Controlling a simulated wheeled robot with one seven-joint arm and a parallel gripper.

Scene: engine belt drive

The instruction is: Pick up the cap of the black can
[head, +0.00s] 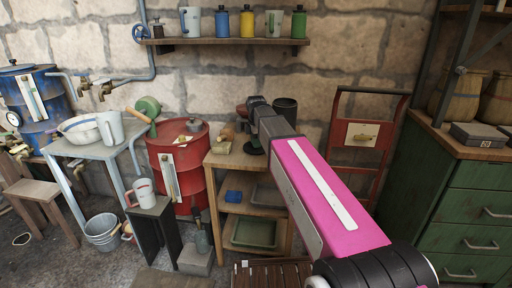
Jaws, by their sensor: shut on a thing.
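My pink and grey arm reaches from the lower right to the wooden cabinet. My gripper (253,138) is at its far end, pointing down above the cabinet top, mostly hidden by the wrist. A dark round piece (254,148) shows at the fingertips, low over the cabinet top; it looks like the cap, but its detail is too small to be sure. The jaws are shut on it. A black can (286,110) stands upright behind and right of the wrist, its round top showing. Its lower part is hidden by my arm.
The wooden cabinet (222,160) also bears small brown items left of the gripper. A red barrel (180,165) stands to its left, a red hand truck (352,150) to its right. A wall shelf (230,41) with bottles and mugs hangs above. A green drawer unit (455,205) is at right.

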